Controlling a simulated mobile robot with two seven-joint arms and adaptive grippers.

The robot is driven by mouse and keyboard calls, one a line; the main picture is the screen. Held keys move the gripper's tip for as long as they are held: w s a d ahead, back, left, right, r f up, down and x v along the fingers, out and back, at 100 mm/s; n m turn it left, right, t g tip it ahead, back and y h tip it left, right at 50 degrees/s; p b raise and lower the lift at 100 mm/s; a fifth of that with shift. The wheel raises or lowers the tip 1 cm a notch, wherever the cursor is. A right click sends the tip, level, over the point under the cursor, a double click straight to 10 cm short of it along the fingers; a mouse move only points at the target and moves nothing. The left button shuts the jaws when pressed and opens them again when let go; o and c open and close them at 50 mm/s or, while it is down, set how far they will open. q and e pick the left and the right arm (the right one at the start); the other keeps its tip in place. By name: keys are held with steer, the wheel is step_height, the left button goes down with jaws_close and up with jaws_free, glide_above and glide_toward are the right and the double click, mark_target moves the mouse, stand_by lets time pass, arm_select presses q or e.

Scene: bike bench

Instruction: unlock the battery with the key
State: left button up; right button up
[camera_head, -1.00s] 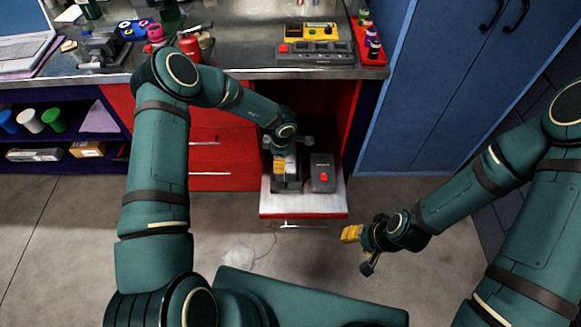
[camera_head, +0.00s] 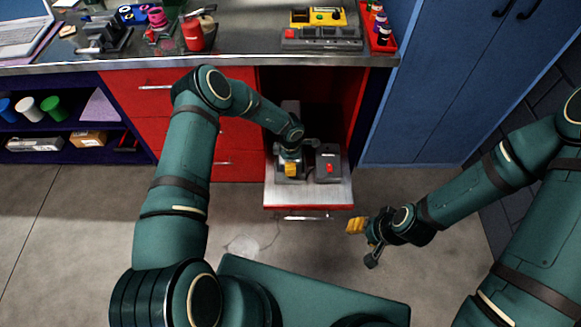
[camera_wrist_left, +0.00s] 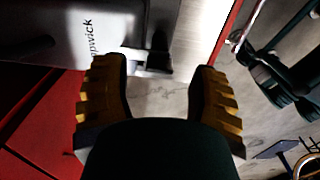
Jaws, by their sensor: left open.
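A pulled-out drawer (camera_head: 340,190) of the red cabinet holds a dark grey box with a red button (camera_head: 328,168), which looks like a battery or charger. A second grey unit (camera_head: 283,179) sits to its left, partly hidden by my left gripper (camera_head: 291,171). In the left wrist view, my left gripper (camera_wrist_left: 160,95) is open. A grey case with lettering (camera_wrist_left: 95,30) is beyond its left finger, and a small grey-and-dark part (camera_wrist_left: 150,66) shows between the fingertips. No key can be made out. My right gripper (camera_head: 358,227) hangs over the floor, right of the drawer; its opening is unclear.
The bench top (camera_head: 240,55) carries a yellow device (camera_head: 318,17), a grey unit with a red button (camera_head: 320,39), a red bottle (camera_head: 193,36) and a red tray of small bottles (camera_head: 379,40). A blue cabinet (camera_head: 435,80) stands at right. The floor before the drawer is mostly clear.

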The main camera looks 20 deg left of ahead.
arm_select(q)
steer(key=shift+f, duration=1.1)
jaws_close()
